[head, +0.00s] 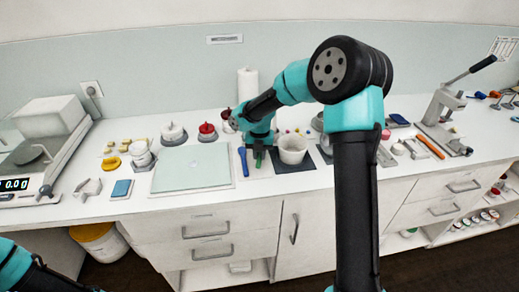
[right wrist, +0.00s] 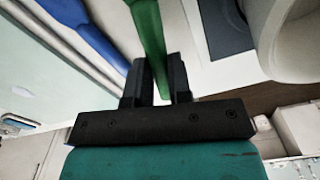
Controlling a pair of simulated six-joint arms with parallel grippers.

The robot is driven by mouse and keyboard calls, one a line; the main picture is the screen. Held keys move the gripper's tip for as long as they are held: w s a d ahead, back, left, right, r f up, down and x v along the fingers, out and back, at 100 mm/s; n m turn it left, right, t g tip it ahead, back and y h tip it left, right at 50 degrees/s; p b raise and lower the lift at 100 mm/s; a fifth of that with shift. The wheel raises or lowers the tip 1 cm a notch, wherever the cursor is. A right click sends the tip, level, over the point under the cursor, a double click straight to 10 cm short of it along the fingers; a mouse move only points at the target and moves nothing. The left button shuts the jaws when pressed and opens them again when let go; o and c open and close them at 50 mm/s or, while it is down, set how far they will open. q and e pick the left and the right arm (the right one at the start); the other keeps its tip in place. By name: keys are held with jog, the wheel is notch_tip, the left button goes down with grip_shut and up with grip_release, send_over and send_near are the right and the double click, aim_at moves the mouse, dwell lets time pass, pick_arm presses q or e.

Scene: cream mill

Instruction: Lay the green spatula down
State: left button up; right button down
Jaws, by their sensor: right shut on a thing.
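The green spatula (right wrist: 148,35) is between the two dark fingers of my right gripper (right wrist: 156,82), which is shut on it. In the head view a small green part of the spatula (head: 259,161) shows below my right gripper (head: 257,149), near the front of the counter. I cannot tell whether it touches the counter. Of my left arm only a part shows at the bottom left of the head view; its gripper is out of the picture.
A blue spatula (head: 243,160) lies just left of the green one. A white tub (head: 292,150) stands close on the right, on a dark mat (head: 308,164). A pale green mat (head: 190,170) lies left, looking bare. The counter's front edge is near.

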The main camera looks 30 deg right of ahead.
jog(key=shift+f, duration=0.6)
jog(key=shift+f, duration=0.8)
dwell(0.5)
jog(key=c, duration=1)
grip_release()
jog(key=shift+o, duration=0.2)
notch_tip(320, 180, up, 18)
jog(key=shift+w+f, duration=0.15)
jog(key=shift+f, duration=0.1)
jog(key=shift+d, duration=0.1)
